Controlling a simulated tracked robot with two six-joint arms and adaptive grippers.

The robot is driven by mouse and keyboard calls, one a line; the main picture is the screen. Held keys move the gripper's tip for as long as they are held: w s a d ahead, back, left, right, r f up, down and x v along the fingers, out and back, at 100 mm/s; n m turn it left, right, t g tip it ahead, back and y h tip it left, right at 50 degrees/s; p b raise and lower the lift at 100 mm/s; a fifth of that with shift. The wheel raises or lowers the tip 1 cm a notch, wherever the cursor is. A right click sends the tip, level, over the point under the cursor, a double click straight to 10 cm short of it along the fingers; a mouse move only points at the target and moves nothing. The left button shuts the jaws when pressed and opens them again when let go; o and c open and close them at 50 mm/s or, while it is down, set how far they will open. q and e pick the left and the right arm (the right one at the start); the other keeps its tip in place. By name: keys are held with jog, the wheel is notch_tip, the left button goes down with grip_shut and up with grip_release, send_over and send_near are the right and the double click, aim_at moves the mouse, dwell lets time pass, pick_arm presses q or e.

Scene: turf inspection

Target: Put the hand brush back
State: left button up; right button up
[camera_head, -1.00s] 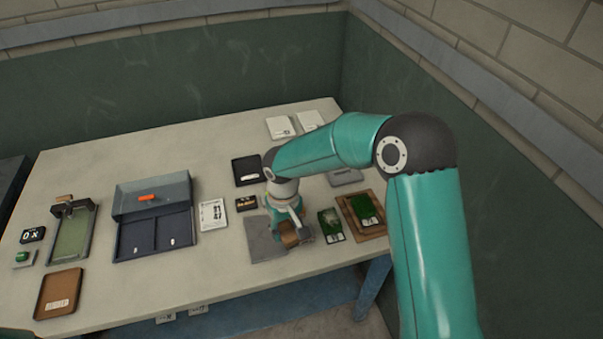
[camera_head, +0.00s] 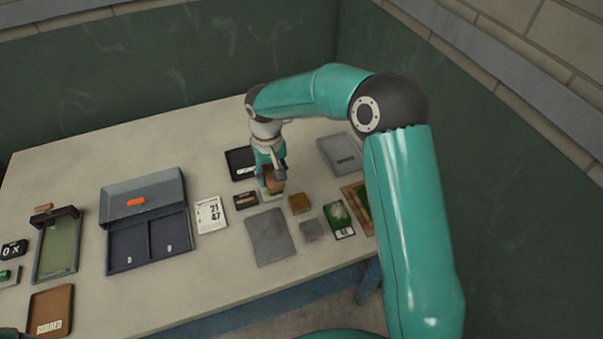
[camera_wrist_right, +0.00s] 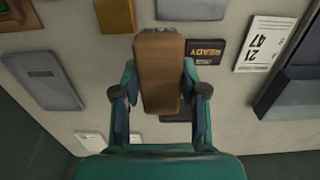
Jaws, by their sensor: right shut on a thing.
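The hand brush (camera_head: 274,183) has a brown wooden back and is in my right gripper (camera_head: 271,175). In the right wrist view the brush (camera_wrist_right: 160,72) sits between the two fingers of my right gripper (camera_wrist_right: 160,92), which is shut on it. A little grey shows at the brush's far end there. In the head view the brush is behind the grey mat, beside the small dark READY sign (camera_head: 246,201). I cannot tell whether it touches the table. My left gripper is not in view.
A black tray (camera_head: 232,170) lies just behind the gripper. A grey mat (camera_head: 268,236), a yellow-brown block (camera_head: 299,204), a small grey square (camera_head: 312,230) and a green card (camera_head: 339,220) lie in front and right. A blue-grey case (camera_head: 130,245) stands left. A grey plate (camera_head: 340,150) lies back right.

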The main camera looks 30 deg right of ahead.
jog(key=w+d+r+m+b, duration=0.45)
jog(key=d+r+m, duration=0.45)
jog(key=d+r, duration=0.3)
jog(key=b, duration=0.1)
send_over(305, 172)
notch_tip(305, 172, down, 8)
jog(key=r, duration=0.1)
notch_tip(305, 172, down, 9)
jog(key=shift+r+p, duration=0.1)
jog(key=shift+p, duration=0.2)
jog(key=shift+f+p, duration=0.35)
jog(key=shift+f, duration=2.15)
jog(key=o, duration=1.1)
